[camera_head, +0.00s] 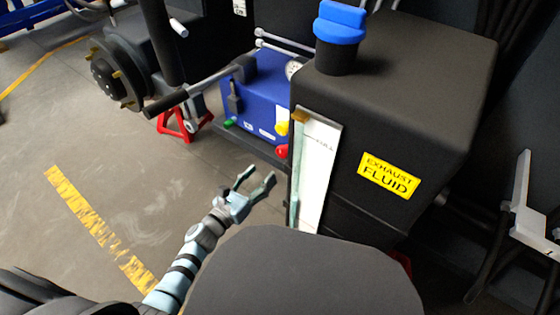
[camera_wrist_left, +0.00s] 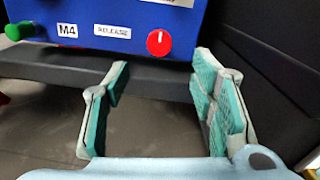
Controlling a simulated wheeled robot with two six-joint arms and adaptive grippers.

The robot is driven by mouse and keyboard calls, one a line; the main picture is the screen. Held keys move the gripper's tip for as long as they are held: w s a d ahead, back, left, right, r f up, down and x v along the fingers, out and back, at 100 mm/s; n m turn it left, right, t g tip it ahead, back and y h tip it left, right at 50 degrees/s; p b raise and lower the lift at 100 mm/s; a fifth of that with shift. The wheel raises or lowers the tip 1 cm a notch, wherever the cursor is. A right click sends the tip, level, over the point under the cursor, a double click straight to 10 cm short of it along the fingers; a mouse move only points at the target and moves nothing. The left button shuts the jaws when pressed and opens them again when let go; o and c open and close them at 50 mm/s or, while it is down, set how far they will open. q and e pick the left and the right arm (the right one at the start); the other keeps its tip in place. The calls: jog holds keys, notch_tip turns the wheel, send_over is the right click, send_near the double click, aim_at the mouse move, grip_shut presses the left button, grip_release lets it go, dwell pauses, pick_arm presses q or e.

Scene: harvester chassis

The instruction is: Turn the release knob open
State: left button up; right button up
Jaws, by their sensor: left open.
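The release knob (camera_wrist_left: 158,42) is a round red knob with a white pointer mark, on the front of a blue box (camera_wrist_left: 85,15) beside a RELEASE label (camera_wrist_left: 112,31). In the head view the red knob (camera_head: 282,151) shows at the box's lower right, next to the dark tank. My left gripper (camera_head: 257,176) is open and empty, in front of and below the knob. In the left wrist view its two fingers (camera_wrist_left: 162,75) are spread, with the knob beyond them, between their tips and slightly above. They do not touch it. My right gripper is not in view.
The blue box (camera_head: 262,85) also carries a green knob (camera_head: 229,123), a yellow knob (camera_head: 282,128) and a long black-gripped lever (camera_head: 190,93). The exhaust fluid tank (camera_head: 420,110) stands close on the right. Open floor (camera_head: 140,190) lies to the left.

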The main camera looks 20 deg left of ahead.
aim_at(281, 155)
pick_arm(q)
jog(key=b+x, duration=0.1)
jog(key=x, duration=0.4)
jog(key=shift+w+d+f, duration=0.1)
jog(key=shift+w+f, duration=0.05)
jog(key=shift+w, duration=0.15)
jog(key=b+x, duration=0.1)
jog(key=x, duration=0.3)
jog(key=shift+b, duration=0.4)
jog(key=shift+w+d, duration=0.1)
jog(key=shift+w, duration=0.1)
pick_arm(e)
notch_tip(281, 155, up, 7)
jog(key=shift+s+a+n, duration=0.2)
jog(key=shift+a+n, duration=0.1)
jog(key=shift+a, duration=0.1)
pick_arm(q)
jog(key=shift+d, duration=0.1)
jog(key=c, duration=1.1)
jog(key=shift+c, duration=0.2)
